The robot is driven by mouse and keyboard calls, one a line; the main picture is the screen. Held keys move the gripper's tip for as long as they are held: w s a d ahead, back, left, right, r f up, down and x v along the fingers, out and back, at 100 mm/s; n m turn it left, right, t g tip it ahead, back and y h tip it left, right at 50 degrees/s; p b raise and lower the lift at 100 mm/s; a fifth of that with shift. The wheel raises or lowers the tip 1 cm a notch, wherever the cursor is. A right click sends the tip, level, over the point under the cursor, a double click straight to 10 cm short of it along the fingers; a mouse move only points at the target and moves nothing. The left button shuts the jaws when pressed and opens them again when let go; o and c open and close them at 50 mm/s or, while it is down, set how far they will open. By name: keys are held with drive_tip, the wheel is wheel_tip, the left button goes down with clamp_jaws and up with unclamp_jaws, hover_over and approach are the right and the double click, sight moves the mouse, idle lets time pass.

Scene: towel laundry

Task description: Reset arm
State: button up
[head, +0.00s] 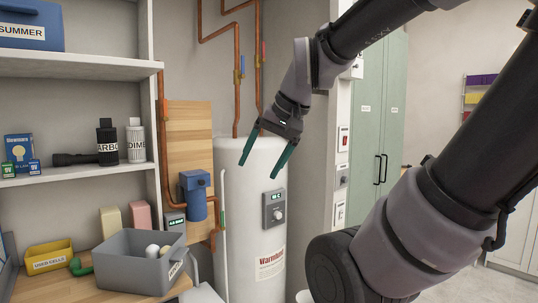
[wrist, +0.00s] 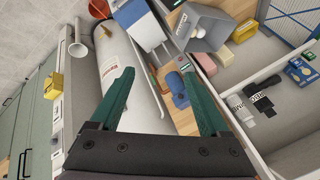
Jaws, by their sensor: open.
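My gripper (head: 264,148) is at the end of my raised arm, in front of the upper part of the white water heater (head: 240,200). Its two green fingers point down and to the left, spread apart with nothing between them. In the wrist view my gripper (wrist: 160,95) also shows open and empty, with the white water heater (wrist: 125,75) beyond the fingers. No object is held. The fingers look clear of the shelf and the pipes, though their exact distance to the tank cannot be told.
A grey bin (head: 125,272) and a yellow bin (head: 48,258) stand on the lower counter. Copper pipes (head: 237,100) rise behind the tank. Green cabinet doors (head: 385,120) and open floor are at right.

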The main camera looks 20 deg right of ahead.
drive_tip(key=shift+s+d+r+t+h, duration=0.1)
drive_tip(key=shift+d+r+t+h, duration=0.3)
drive_tip(key=shift+d+r+t, duration=0.3)
